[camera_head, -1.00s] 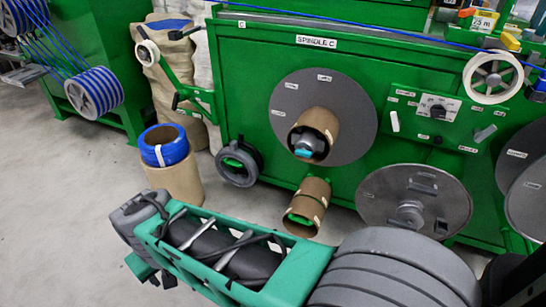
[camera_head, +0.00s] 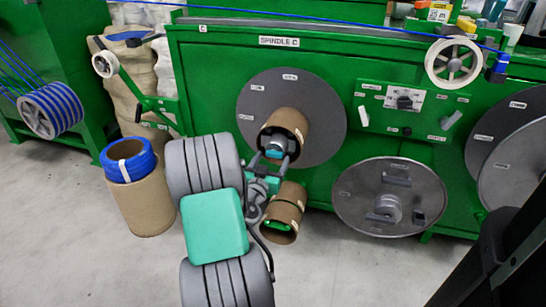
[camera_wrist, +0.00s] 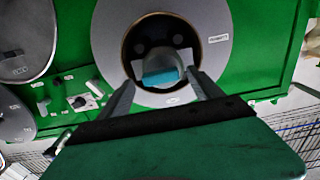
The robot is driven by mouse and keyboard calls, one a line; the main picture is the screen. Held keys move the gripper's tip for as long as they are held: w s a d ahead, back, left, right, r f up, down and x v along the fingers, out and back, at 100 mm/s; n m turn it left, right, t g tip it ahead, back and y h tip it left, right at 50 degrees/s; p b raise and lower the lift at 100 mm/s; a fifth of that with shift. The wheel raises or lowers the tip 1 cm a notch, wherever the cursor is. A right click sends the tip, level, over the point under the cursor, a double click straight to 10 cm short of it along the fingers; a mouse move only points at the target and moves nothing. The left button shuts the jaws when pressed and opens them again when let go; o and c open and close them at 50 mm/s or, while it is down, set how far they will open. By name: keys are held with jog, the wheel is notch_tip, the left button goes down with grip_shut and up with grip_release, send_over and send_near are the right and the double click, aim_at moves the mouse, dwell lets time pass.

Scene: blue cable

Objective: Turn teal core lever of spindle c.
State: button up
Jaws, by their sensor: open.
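The spindle C disc (camera_head: 305,85) is a grey plate on the green machine, with a brown cardboard core (camera_head: 291,121) at its middle. The teal core lever (camera_head: 272,151) sits inside the core mouth, partly hidden by my gripper (camera_head: 276,158). In the wrist view the teal lever (camera_wrist: 161,77) is a small block at the lower middle of the core opening. My gripper (camera_wrist: 163,85) is open, with one finger on each side of the lever in this view. I cannot tell whether either finger touches it or how deep they reach.
A second cardboard core (camera_head: 285,212) hangs just below my gripper. A grey reel disc (camera_head: 350,195) is at the right, under a control panel (camera_head: 404,98). A blue coil (camera_head: 128,158) rests on a cardboard drum (camera_head: 140,205) at the left.

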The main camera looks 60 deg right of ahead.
jog(key=shift+w+d, duration=0.15)
jog(key=shift+d, duration=0.75)
jog(key=shift+c, duration=0.2)
jog(key=c, duration=1.3)
